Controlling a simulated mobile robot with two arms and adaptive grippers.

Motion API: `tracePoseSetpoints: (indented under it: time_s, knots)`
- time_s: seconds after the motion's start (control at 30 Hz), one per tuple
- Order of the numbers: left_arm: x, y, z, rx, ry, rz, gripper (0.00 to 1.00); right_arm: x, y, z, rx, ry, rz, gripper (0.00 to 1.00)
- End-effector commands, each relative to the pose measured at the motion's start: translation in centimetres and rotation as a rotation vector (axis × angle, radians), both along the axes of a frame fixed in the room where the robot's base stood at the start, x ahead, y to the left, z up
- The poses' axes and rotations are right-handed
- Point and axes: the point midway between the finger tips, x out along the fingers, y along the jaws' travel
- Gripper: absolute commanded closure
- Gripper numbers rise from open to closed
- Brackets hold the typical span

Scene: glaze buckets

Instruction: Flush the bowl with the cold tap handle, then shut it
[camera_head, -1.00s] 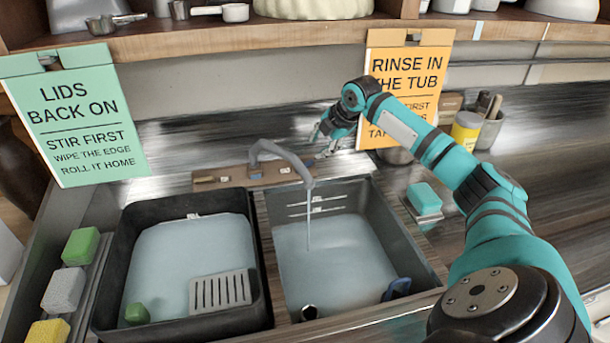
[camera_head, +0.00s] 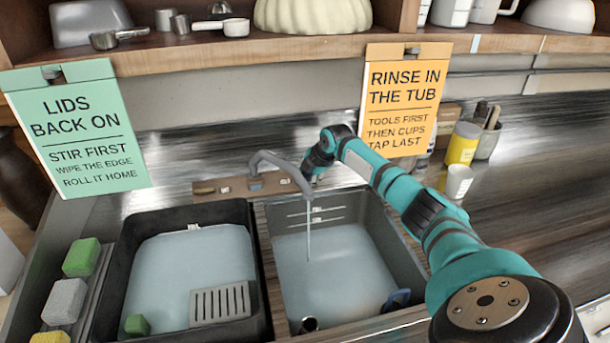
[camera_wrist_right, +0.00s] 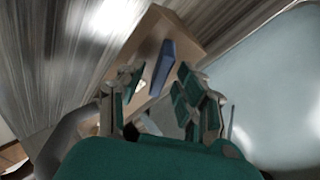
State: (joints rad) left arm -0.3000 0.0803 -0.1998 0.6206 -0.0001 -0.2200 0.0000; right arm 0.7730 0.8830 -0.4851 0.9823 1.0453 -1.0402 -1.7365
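The tap (camera_head: 282,166) has a grey spout on a wooden block (camera_head: 208,188) behind the basins. A thin stream runs from it into the right-hand basin (camera_head: 408,262), which holds pale water (camera_head: 345,270). My right gripper (camera_head: 312,177) is at the right end of the tap block, partly hidden by its own wrist. In the right wrist view the fingers (camera_wrist_right: 160,92) are apart, with the blue handle (camera_wrist_right: 162,68) ahead between them. I cannot tell whether they touch it. My left gripper is out of view.
The left black tub (camera_head: 112,280) holds water, a grey slotted plate (camera_head: 222,303) and a green block (camera_head: 137,325). Sponges (camera_head: 66,300) line the left edge. A white cup (camera_head: 458,182) and a yellow jar (camera_head: 463,145) stand right of my arm. A shelf (camera_head: 190,47) runs above.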

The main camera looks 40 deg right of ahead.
Motion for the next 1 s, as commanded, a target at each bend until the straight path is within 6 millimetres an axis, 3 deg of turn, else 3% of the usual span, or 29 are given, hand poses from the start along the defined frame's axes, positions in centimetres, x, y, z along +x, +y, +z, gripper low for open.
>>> tracePoseSetpoints:
  time_s: [0.3,0.57,0.8,1.0]
  knots:
    - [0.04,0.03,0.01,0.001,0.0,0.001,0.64,0.12,-0.02,-0.15,-0.001,-0.001,-0.001,0.66]
    - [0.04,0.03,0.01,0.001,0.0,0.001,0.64,0.11,-0.02,-0.13,-0.001,-0.001,-0.001,1.0]
    - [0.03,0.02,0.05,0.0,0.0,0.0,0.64,0.09,-0.01,-0.13,0.005,-0.003,-0.008,1.0]
    - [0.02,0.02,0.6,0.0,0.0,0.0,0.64,0.05,0.06,-0.11,0.097,-0.053,-0.148,1.0]
